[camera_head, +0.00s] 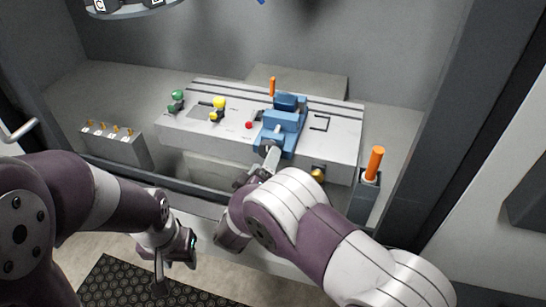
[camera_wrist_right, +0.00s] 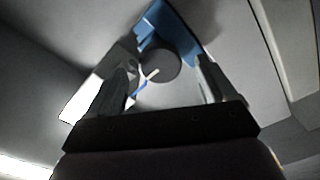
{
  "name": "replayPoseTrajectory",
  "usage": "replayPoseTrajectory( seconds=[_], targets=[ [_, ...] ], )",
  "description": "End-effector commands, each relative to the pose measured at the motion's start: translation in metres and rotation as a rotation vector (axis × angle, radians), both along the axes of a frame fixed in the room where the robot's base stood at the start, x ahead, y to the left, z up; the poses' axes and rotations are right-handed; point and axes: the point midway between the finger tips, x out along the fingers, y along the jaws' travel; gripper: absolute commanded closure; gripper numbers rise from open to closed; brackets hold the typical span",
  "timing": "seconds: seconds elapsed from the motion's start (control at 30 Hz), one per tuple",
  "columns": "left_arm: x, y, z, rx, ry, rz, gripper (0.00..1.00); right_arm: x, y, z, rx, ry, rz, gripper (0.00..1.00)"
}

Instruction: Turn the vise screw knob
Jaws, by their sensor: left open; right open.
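The blue vise (camera_head: 284,127) stands on the grey workbench block in the head view, and part of it shows at the top of the right wrist view (camera_wrist_right: 152,22). Its round grey screw knob (camera_wrist_right: 158,66) shows in the right wrist view, facing my right gripper. My right gripper (camera_wrist_right: 163,88) is open, with one finger on each side of the knob. I cannot tell whether a finger touches it. In the head view my right gripper (camera_head: 262,168) is just in front of the vise, and my arm partly hides this area. My left gripper (camera_head: 176,268) is open and empty, low in front of the booth.
The workbench block (camera_head: 190,128) carries a green knob (camera_head: 177,97), a yellow knob (camera_head: 219,103) and a red button (camera_head: 249,125). An orange handle (camera_head: 375,163) stands upright at the right. A grey box with several switches (camera_head: 113,143) is at the left.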

Motion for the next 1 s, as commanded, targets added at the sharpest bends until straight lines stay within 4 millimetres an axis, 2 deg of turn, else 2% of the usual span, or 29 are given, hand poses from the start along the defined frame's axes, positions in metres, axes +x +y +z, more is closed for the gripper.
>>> replayPoseTrajectory(
  seconds=[0.03, 0.2, 0.33, 0.57, 0.7, 0.73, 1.0],
  targets=[
    [0.0, 0.0, -0.01, 0.0, 0.0, 0.0, 0.57, 0.011, -0.004, -0.005, 0.003, -0.001, -0.003, 0.16],
    [0.0, 0.0, -0.018, 0.0, 0.0, 0.0, 0.57, 0.037, -0.012, -0.003, 0.002, 0.0, -0.001, 0.16],
    [0.0, 0.0, -0.019, 0.0, 0.0, 0.0, 0.57, 0.044, -0.014, -0.001, 0.001, 0.0, 0.001, 0.16],
    [0.0, 0.0, -0.019, 0.0, 0.0, 0.0, 0.57, 0.045, -0.014, 0.0, 0.001, 0.001, 0.002, 0.16],
    [0.0, 0.0, -0.019, 0.0, 0.0, 0.0, 0.57, 0.045, -0.014, 0.0, 0.001, 0.001, 0.002, 0.62],
    [0.0, 0.0, -0.019, 0.0, 0.0, 0.0, 0.57, 0.045, -0.014, 0.0, 0.001, 0.001, 0.002, 0.69],
    [0.0, 0.0, -0.02, 0.0, 0.0, 0.0, 0.57, 0.044, -0.014, 0.0, 0.018, -0.005, 0.002, 0.69]
  ],
)
